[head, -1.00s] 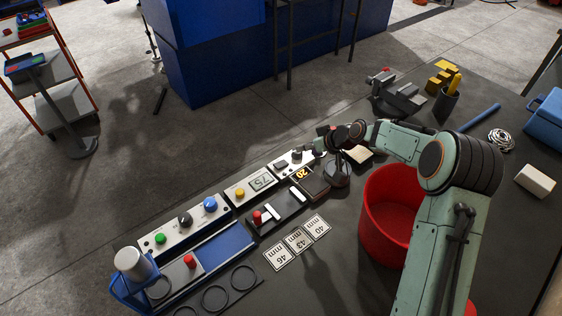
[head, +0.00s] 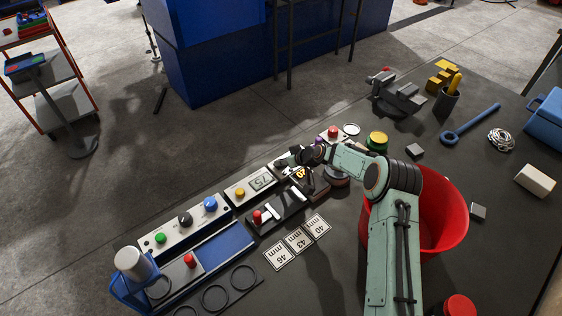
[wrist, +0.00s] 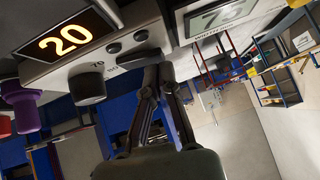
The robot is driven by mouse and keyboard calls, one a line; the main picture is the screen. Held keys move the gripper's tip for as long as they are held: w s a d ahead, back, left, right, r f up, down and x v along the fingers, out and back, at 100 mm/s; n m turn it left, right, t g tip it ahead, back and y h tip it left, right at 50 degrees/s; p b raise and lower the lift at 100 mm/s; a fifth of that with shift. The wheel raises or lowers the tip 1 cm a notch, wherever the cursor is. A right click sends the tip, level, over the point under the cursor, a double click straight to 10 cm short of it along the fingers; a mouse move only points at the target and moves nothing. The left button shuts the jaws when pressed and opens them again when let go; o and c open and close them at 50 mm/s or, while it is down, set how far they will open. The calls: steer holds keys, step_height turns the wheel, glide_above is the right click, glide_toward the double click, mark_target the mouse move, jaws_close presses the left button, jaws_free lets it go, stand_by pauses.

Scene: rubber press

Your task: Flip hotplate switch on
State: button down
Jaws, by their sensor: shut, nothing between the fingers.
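In the head view the same "20" display (head: 300,173) is partly covered by my wrist. My gripper (wrist: 158,72) is shut and empty, its tips just below the small controls near the unit's end. Contact cannot be made out. In the head view my gripper (head: 281,162) is small and dark.
A grey "75" display (wrist: 222,18) adjoins the hotplate. A purple knob (wrist: 22,100) is at the wrist view's left. In the head view, a red bin (head: 440,215) stands beside my arm, and a panel with a blue knob (head: 210,203) lies to the left.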

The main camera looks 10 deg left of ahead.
steer(key=shift+f, duration=0.1)
steer(key=shift+s+a+f, duration=0.15)
steer(key=shift+s+f, duration=0.05)
steer(key=shift+f, duration=0.15)
steer(key=shift+w, duration=0.1)
steer(key=shift+w+d+r, duration=0.25)
steer(key=shift+w+d, duration=0.25)
steer(key=shift+d, duration=0.1)
steer(key=shift+r, duration=0.1)
steer(key=r, duration=0.2)
steer(key=s+r, duration=0.1)
steer(key=r, duration=0.1)
steer(key=shift+r, duration=0.4)
steer(key=s+a+v, duration=0.1)
steer(key=v, duration=0.7)
steer(key=shift+s+r, duration=0.2)
steer(key=shift+s, duration=0.25)
